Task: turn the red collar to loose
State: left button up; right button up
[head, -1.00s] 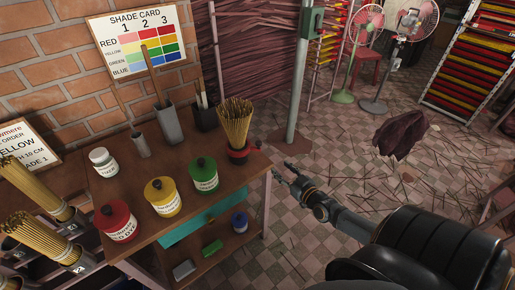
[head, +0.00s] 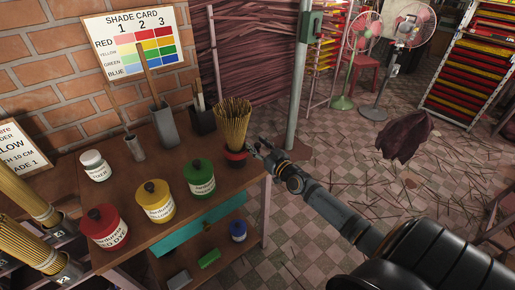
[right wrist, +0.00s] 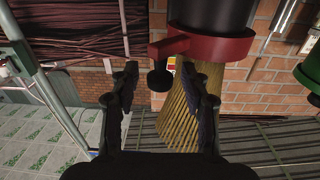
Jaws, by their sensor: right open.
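The red collar (head: 236,156) sits at the foot of a bundle of tan incense sticks (head: 233,122) on the table's right end. In the right wrist view the red collar (right wrist: 215,46) wraps a dark cylinder (right wrist: 212,12) and has a red lug with a black knob (right wrist: 160,78). My right gripper (head: 257,149) is open beside the collar's right side. In the wrist view the knob lies between the two open fingers (right wrist: 158,84), and I see no grip on it. My left gripper is not in view.
Red (head: 105,230), yellow (head: 155,203) and green (head: 200,180) dye jars and a white jar (head: 95,166) stand on the wooden table left of the collar.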

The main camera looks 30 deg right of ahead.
grip_shut()
dwell(0.3)
